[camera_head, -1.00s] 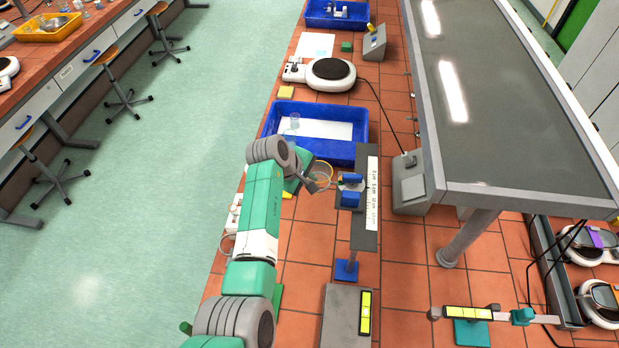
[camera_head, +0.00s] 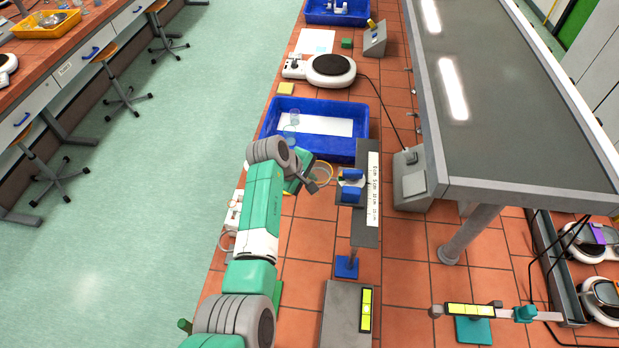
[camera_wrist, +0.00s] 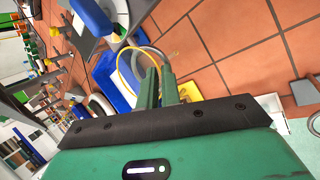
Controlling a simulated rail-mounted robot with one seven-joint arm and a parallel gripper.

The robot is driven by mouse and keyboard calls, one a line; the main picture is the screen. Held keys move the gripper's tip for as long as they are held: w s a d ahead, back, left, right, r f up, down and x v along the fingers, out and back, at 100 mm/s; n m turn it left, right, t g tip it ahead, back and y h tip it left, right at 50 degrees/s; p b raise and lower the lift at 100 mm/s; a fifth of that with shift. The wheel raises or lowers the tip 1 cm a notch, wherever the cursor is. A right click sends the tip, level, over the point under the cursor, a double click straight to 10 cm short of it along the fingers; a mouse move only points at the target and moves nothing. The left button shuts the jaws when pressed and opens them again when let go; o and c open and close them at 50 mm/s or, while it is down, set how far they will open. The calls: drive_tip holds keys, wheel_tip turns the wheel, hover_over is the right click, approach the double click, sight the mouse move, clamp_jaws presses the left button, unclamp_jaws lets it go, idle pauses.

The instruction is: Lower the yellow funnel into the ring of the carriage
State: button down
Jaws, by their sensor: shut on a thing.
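The yellow funnel shows as a thin yellow rim (camera_head: 326,164) at my gripper (camera_head: 318,183) in the head view. In the wrist view its yellow rim (camera_wrist: 122,72) curves beside the fingers of my gripper (camera_wrist: 160,86), which are shut on it. The rest of the funnel is clear or hidden. The carriage (camera_head: 350,186), with blue parts, stands just right of the gripper, on a grey upright with a white scale. The funnel is apart from the carriage body, to its left. I cannot make out the carriage ring clearly or the funnel's height over it.
A blue tray (camera_head: 350,149) with a white sheet and a clear beaker (camera_head: 294,118) lies behind the gripper. A hotplate (camera_head: 331,69) stands farther back. A grey box with a yellow-green panel (camera_head: 344,318) is in front. Bare red tiles show left of the carriage.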

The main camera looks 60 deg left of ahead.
drive_tip(key=shift+f, duration=0.3)
drive_tip(key=c, duration=1.5)
unclamp_jaws()
drive_tip(key=v, duration=0.8)
